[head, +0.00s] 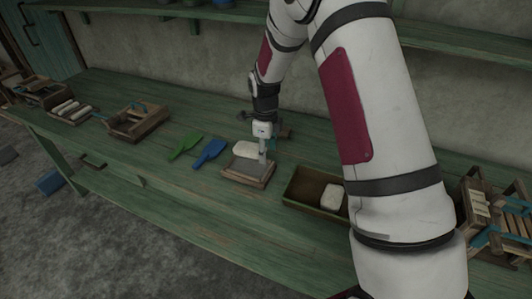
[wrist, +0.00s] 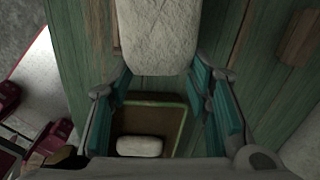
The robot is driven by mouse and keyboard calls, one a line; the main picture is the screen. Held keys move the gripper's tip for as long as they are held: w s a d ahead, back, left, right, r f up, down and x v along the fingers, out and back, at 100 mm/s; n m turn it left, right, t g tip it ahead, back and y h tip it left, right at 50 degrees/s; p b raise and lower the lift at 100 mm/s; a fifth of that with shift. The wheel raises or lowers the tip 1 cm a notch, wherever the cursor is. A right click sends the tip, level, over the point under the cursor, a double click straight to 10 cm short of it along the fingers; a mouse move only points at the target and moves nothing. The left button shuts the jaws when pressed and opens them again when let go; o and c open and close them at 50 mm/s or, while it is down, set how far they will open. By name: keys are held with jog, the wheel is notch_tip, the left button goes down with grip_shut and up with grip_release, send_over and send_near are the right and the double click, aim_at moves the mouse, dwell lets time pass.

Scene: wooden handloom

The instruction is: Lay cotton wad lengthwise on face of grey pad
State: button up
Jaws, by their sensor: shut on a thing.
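A white cotton wad (wrist: 158,32) shows large at the top of the wrist view, its near end between the tips of my gripper (wrist: 163,78). The teal finger pads are shut on that end. In the head view my gripper (head: 263,150) points down, and the wad (head: 245,149) extends left from it, beside the back edge of the grey pad. The grey pad (head: 243,168) lies face up in a wooden frame on the green bench. I cannot make out the pad in the wrist view, nor tell how high the wad is.
A wooden box (head: 304,185) to the right holds another white wad (head: 332,196). Green (head: 184,146) and blue (head: 209,153) paddles lie left of the pad. Farther left are a wooden tray (head: 138,123) and a tray of white rolls (head: 70,110). A wooden rack (head: 482,208) stands at right.

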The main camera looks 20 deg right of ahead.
jog(key=shift+w+a+m, duration=0.2)
jog(key=shift+a+m, duration=0.15)
jog(key=shift+m, duration=0.15)
jog(key=shift+a+f, duration=0.1)
jog(key=shift+f, duration=0.1)
jog(key=shift+f+b, duration=0.85)
jog(key=shift+f, duration=1.6)
jog(key=o, duration=1.2)
jog(key=shift+r, duration=0.1)
jog(key=shift+r+p, duration=1.1)
jog(key=shift+r, duration=2.85)
